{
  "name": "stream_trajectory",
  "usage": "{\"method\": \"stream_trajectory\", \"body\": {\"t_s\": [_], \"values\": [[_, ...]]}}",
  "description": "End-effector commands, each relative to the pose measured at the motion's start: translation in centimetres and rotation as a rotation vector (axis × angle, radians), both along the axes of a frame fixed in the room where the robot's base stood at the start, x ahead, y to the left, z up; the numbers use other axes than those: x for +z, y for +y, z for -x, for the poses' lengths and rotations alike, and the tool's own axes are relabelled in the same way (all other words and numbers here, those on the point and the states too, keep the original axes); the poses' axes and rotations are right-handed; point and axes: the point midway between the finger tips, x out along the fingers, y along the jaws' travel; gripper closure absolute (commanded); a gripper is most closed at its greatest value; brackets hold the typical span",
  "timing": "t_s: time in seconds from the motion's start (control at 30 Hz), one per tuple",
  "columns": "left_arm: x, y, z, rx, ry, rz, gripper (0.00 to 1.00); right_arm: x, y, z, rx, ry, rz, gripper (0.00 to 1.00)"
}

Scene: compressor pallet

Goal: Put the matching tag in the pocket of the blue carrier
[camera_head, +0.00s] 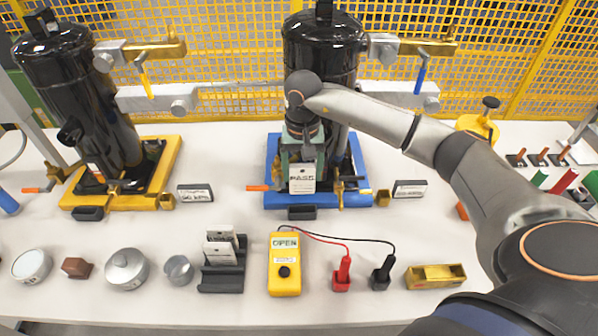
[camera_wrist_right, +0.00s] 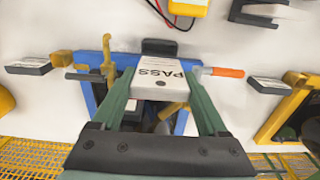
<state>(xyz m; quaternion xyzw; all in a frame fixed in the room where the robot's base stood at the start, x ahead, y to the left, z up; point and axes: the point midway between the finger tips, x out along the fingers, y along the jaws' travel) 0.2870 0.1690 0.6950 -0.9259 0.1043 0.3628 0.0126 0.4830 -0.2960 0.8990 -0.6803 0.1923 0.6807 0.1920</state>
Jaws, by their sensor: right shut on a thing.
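My right gripper (camera_head: 303,165) is shut on a white tag marked PASS (camera_head: 302,180). In the right wrist view the tag (camera_wrist_right: 160,78) sits between the green fingers of the gripper (camera_wrist_right: 158,88). The tag is held over the front part of the blue carrier (camera_head: 358,158), which bears a black compressor (camera_head: 325,50). A small black pocket-like holder (camera_head: 302,213) is at the carrier's front edge; it also shows in the right wrist view (camera_wrist_right: 160,47), beyond the tag and apart from it. The gripper hides part of the carrier. My left gripper is not in view.
A yellow carrier (camera_head: 168,160) with another black compressor (camera_head: 70,85) stands at left. A yellow mesh fence stands behind.

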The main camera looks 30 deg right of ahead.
Motion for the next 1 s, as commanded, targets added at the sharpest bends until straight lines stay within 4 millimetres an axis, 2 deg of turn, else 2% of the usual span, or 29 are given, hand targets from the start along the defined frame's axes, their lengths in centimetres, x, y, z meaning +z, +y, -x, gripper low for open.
{"method": "stream_trajectory", "body": {"t_s": [0.4, 0.77, 1.0], "values": [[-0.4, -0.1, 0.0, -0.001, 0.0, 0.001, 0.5, -0.1, 0.0, 0.0, 0.001, -0.001, 0.001, 0.76], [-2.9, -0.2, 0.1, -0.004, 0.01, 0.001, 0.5, -2.9, 0.0, 0.0, 0.0, 0.001, 0.001, 0.76], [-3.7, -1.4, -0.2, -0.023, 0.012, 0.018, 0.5, -4.8, 0.0, 0.0, 0.0, 0.001, 0.001, 0.76]]}}
